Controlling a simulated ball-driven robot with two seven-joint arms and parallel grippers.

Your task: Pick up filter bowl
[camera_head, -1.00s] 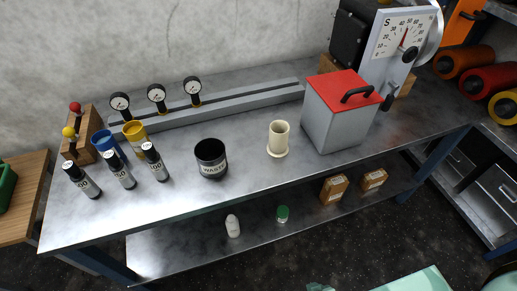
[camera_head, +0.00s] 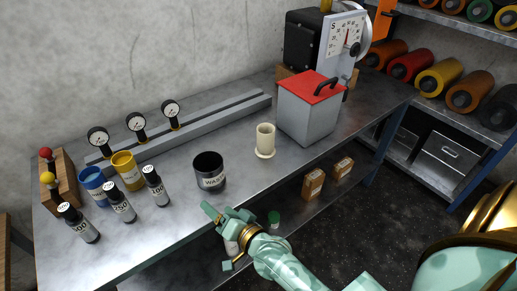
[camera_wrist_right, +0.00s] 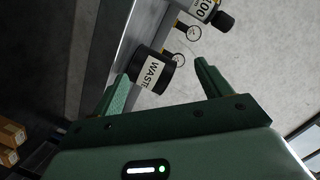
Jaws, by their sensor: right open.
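A cream flanged cup (camera_head: 265,139), the best fit for the filter bowl, stands upright on the steel bench, left of the grey box with the red lid. It is not visible in the right wrist view. My right gripper (camera_head: 217,236) is open and empty at the bench's front edge, in front of the black WASTE cup (camera_head: 209,171) and to the lower left of the cream cup. In the right wrist view, the WASTE cup (camera_wrist_right: 153,70) shows between and beyond the open fingers. My left gripper is not in view.
The red-lidded box (camera_head: 308,112) stands right of the cream cup. Blue (camera_head: 94,187) and yellow (camera_head: 127,171) cups and several labelled bottles crowd the left end. A rail with gauges (camera_head: 190,128) runs behind. Bench around the cream cup's front is clear.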

